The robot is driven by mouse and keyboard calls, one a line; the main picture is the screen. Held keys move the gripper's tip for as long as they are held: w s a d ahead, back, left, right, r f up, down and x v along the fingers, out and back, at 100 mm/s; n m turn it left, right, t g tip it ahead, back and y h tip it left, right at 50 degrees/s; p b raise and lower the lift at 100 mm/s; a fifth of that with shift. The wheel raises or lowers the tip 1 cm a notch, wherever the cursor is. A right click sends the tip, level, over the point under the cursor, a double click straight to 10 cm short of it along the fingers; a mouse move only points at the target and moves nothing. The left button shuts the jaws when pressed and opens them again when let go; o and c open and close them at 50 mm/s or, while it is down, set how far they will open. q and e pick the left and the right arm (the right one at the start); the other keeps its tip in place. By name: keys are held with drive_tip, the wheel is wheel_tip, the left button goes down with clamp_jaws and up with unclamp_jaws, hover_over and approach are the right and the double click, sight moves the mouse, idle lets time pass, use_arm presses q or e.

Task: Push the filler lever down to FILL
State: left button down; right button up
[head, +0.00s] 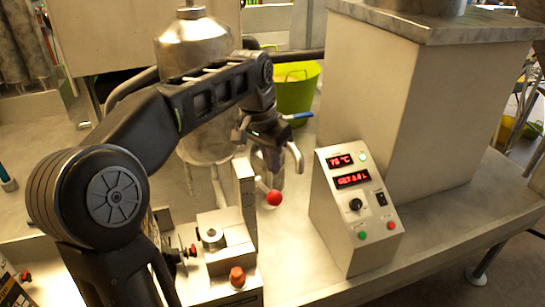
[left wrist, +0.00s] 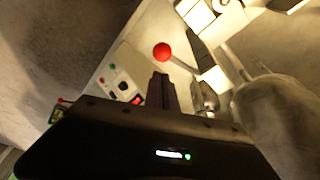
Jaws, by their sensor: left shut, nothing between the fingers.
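The filler lever's red ball knob (head: 274,198) is on a short thin rod beside an upright steel post (head: 245,188) in the head view. The rod slopes down from the post to the knob. The knob also shows in the left wrist view (left wrist: 163,52), with its pale rod running to the right. My left gripper (head: 272,172) points down just above and behind the knob in the head view. Its shut fingers (left wrist: 160,80) show below the knob in the wrist view, apparently apart from it. No FILL marking is readable. My right gripper is not in view.
A control box (head: 355,215) with red displays stands right of the lever. A steel block with an orange-red knob (head: 237,275) is in front. A steel tank (head: 195,50), blue-handled tap (head: 298,116) and green bucket (head: 297,88) are behind. Bare bench lies between lever and box.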

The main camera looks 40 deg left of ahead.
sight(274, 199)
use_arm(q)
drive_tip(key=shift+f, duration=0.7)
drive_tip(key=shift+s+b+x, duration=0.25)
drive_tip(key=shift+b+x, duration=0.35)
drive_tip(key=shift+x, duration=0.45)
drive_tip(key=shift+s+b+x, duration=0.2)
drive_tip(key=shift+b+x, duration=0.55)
drive_tip(key=shift+x, duration=0.1)
drive_tip(key=shift+s+b+x, duration=0.2)
drive_tip(key=shift+b+x, duration=0.5)
drive_tip(key=shift+x, duration=0.2)
drive_tip(key=shift+s+d+f+b, duration=0.15)
drive_tip(key=shift+f+b, duration=0.35)
drive_tip(key=shift+f, duration=0.05)
drive_tip(key=shift+s+d+f+b, duration=0.1)
drive_tip(key=shift+d+f+b, duration=0.05)
drive_tip(key=shift+f+b, duration=0.4)
drive_tip(key=shift+s+d+f+b, duration=0.15)
drive_tip(key=shift+f+b, duration=0.35)
drive_tip(key=shift+f, duration=0.1)
drive_tip(key=f+b, duration=0.1)
drive_tip(key=f, duration=0.1)
drive_tip(key=f+b, duration=0.1)
drive_tip(key=b, duration=0.1)
drive_tip(key=shift+s+d+f, duration=0.1)
drive_tip(key=shift+d+f, duration=0.1)
drive_tip(key=shift+f, duration=0.2)
drive_tip(key=shift+r, duration=0.1)
